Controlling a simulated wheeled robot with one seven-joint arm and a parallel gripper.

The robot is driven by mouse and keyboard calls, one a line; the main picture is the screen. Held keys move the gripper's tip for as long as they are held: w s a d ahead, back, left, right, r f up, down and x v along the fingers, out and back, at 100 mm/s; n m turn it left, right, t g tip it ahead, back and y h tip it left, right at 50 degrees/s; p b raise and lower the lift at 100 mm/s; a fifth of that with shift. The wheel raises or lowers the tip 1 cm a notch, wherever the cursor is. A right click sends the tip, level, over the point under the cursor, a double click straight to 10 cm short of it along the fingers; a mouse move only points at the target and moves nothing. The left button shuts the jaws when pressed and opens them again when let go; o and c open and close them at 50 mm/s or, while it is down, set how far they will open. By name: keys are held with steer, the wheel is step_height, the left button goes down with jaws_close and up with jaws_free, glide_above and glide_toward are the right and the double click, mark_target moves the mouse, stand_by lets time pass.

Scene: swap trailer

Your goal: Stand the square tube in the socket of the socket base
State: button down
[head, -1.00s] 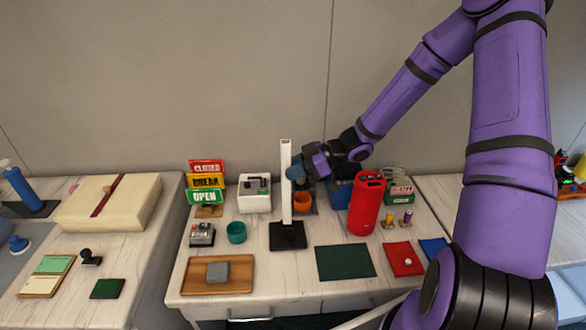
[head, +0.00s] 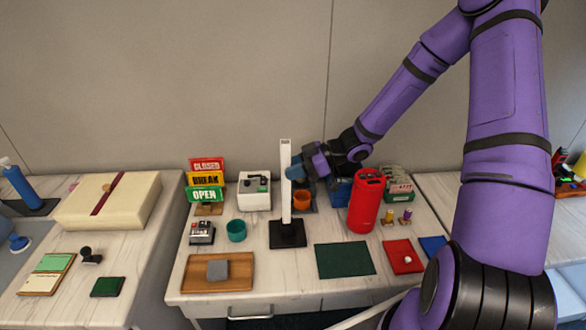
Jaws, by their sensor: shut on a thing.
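The square tube (head: 286,185) is tall, white and upright in the head view. Its lower end meets the black socket base (head: 288,236) on the middle table. Whether the end sits inside the socket or just above it is too small to tell. My gripper (head: 293,172) comes from the right and is shut on the tube a little above its middle. The blue fingertips lie against the tube, and the far finger is partly hidden.
A teal cup (head: 236,231) and a wooden tray (head: 190,272) stand left of the base. An orange cup (head: 304,200) is close behind right. A red cylinder (head: 366,203) stands to the right. A green mat (head: 344,260) lies in front right.

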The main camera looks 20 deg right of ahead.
steer(key=shift+f, duration=2.55)
stand_by(1.3)
steer(key=shift+c, duration=1.2)
jaws_free()
steer(key=shift+d, duration=0.15)
steer(key=s+d+r, duration=0.1)
steer(key=d+r, duration=0.4)
steer(key=shift+s+r, duration=0.15)
steer(key=shift+s, duration=0.2)
steer(key=shift+w, duration=0.1)
stand_by(0.4)
